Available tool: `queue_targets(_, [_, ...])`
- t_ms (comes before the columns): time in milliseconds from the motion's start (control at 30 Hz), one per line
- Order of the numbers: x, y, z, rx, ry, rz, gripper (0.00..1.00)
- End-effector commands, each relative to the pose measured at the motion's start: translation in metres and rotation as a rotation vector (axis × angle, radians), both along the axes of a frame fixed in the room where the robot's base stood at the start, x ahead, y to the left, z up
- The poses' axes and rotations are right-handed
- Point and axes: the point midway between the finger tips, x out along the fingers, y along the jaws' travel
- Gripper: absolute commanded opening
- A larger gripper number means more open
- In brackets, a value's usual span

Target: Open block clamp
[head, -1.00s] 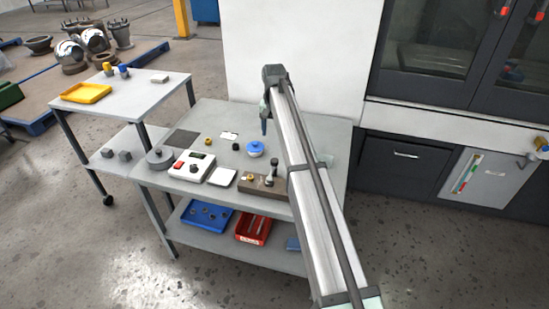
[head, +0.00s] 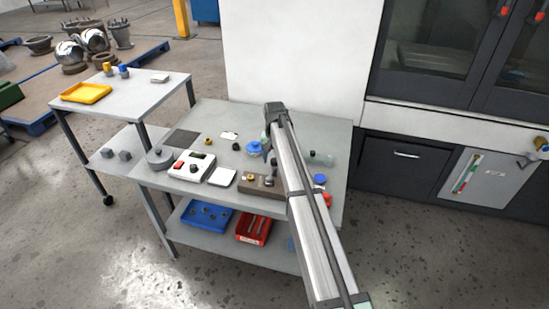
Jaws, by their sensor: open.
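The block clamp (head: 258,188) is a low brown block at the front of the workbench, with a small brass-coloured part and a dark upright post or handle (head: 271,169) on top. Whether the clamp is open or closed is too small to tell. My gripper (head: 267,154) points down behind the clamp, beside the blue round part, apart from the clamp as far as I can see. It is open and looks empty; its fingertips are small and partly unclear. My arm hides the right end of the block.
A blue round part (head: 254,148) sits close left of my gripper. A white box with a red button (head: 191,167), a white pad (head: 222,177) and a grey disc (head: 160,159) lie left. A blue-topped part (head: 319,179) stands right of my arm. Blue (head: 206,216) and red (head: 253,229) bins are below.

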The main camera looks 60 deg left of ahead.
Motion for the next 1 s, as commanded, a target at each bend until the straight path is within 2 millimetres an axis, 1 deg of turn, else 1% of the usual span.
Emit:
queue_targets(300, [0.0000, 0.0001, -0.0018, 0.000, 0.000, 0.000, 0.61])
queue_targets(900, [0.0001, 0.0001, -0.0016, 0.000, 0.000, 0.000, 0.04])
queue_targets(933, [0.0001, 0.0001, -0.0016, 0.000, 0.000, 0.000, 0.01])
queue_targets(1000, [0.0001, 0.0001, -0.0016, 0.000, 0.000, 0.000, 0.00])
